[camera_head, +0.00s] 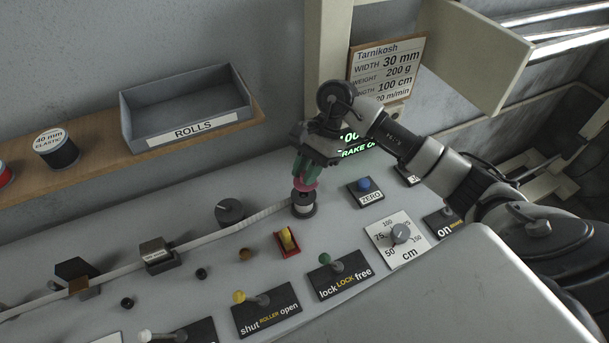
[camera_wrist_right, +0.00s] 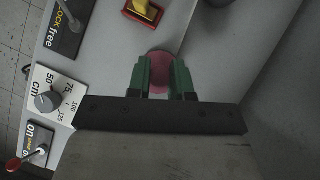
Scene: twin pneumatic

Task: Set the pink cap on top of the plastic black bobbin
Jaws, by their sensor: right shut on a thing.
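My right gripper (camera_head: 305,180) comes down from above with green fingers, shut on the pink cap (camera_head: 306,186). The cap also shows in the right wrist view (camera_wrist_right: 160,66), round and pink between the green fingertips (camera_wrist_right: 161,75). The black bobbin (camera_head: 303,208), with a pale band around it, stands upright on the grey machine top directly under the cap. The cap is at or just above the bobbin's top; I cannot tell whether they touch. In the wrist view the cap and fingers hide the bobbin. My left gripper is not in view.
A white tape (camera_head: 200,241) runs left from the bobbin past a dark roller (camera_head: 230,211). A red holder with a yellow switch (camera_head: 287,242), a blue zero button (camera_head: 363,185) and a dial (camera_head: 400,233) are nearby. A grey ROLLS tray (camera_head: 186,107) sits on the wooden shelf behind.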

